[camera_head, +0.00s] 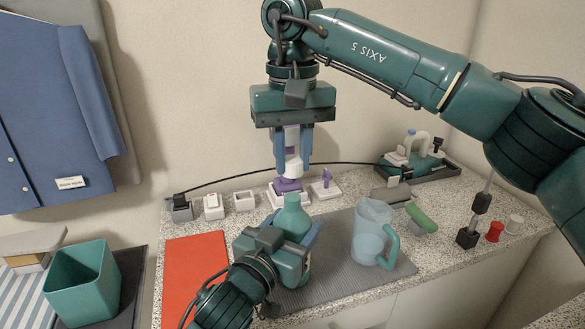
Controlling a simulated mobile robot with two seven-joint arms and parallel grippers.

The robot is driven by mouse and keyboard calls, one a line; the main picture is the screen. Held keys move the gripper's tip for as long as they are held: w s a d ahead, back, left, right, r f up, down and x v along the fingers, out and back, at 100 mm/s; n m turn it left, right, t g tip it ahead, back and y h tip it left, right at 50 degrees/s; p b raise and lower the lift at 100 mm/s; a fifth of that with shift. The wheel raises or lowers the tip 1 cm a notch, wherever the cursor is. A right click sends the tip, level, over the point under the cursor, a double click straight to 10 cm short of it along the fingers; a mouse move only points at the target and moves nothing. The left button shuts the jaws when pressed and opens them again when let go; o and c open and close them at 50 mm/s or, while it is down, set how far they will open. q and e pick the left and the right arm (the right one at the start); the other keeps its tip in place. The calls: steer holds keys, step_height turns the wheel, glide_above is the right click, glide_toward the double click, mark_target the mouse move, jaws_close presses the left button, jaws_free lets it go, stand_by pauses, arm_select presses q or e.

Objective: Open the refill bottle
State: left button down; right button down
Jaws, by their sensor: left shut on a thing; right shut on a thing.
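The teal refill bottle (291,217) stands upright at the back edge of the grey mat. My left gripper (292,238) is shut on the bottle's body from the front, and its wrist hides the lower part. My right gripper (292,163) points down above the bottle and is shut on a small white piece (293,150). A purple piece (288,185) shows just below the white one, above the bottle's neck. Whether the purple piece joins the white piece, touches the bottle or stands on the white base behind is hard to tell.
A clear jug (371,232) with a teal handle stands right on the grey mat (335,275). A red mat (195,270) lies left. Several small white holders, one a white block (245,201), line the back. A green tool (419,217) and red knob (494,231) are right.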

arm_select(q)
steer(key=shift+c, duration=1.6)
jaws_free()
steer(key=shift+s, duration=0.1)
